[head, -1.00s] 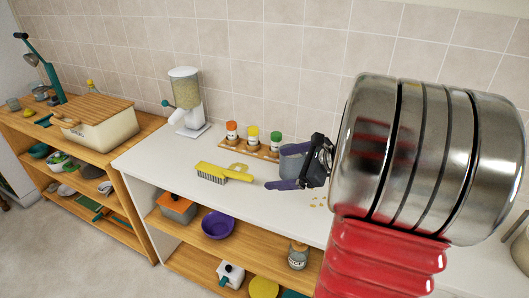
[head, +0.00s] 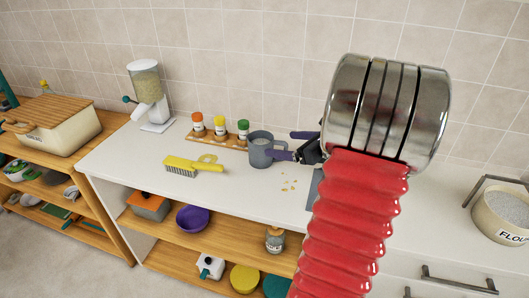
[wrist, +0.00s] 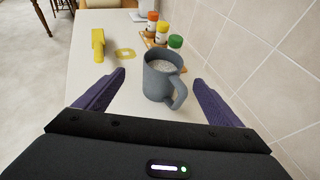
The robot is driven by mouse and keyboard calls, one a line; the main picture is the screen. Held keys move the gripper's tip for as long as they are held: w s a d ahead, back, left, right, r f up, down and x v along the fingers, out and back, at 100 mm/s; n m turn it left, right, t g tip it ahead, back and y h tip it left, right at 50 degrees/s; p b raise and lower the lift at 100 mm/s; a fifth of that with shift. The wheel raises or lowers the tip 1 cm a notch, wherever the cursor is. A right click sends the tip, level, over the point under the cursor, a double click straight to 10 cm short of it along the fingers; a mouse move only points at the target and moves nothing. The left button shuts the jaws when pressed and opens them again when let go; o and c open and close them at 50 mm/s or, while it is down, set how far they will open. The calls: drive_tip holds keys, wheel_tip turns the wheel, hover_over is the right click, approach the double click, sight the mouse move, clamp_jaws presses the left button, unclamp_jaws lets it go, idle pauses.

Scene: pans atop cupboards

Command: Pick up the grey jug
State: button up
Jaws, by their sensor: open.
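The grey jug (head: 262,150) stands upright on the white counter, just left of my gripper (head: 298,144) in the head view. In the wrist view the jug (wrist: 160,80) is ahead of the jaws, roughly midway between the two purple fingers of my gripper (wrist: 155,92). Its handle points toward the right finger and toward me. The jug has pale contents inside. My gripper is open and empty; I see no clear contact with the jug.
A spice rack with several jars (head: 220,128) stands behind the jug. A yellow brush (head: 190,166) lies to its left, and crumbs (head: 289,184) lie in front. A grain dispenser (head: 147,95) stands farther left. The tiled wall (wrist: 285,80) is close on the right in the wrist view.

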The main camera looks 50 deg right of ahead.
approach(252, 140)
drive_tip(key=shift+s+a+r, duration=0.3)
drive_tip(key=shift+d+f+x, duration=0.15)
drive_tip(key=shift+x, duration=1.15)
drive_tip(key=shift+d+f+x, duration=0.1)
drive_tip(key=shift+d+x, duration=0.05)
drive_tip(key=shift+x, duration=1.1)
drive_tip(key=shift+s, duration=0.1)
drive_tip(key=shift+r, duration=0.1)
drive_tip(key=c, duration=1.7)
drive_tip(key=shift+r, duration=0.1)
wheel_tip(252, 140, up, 10)
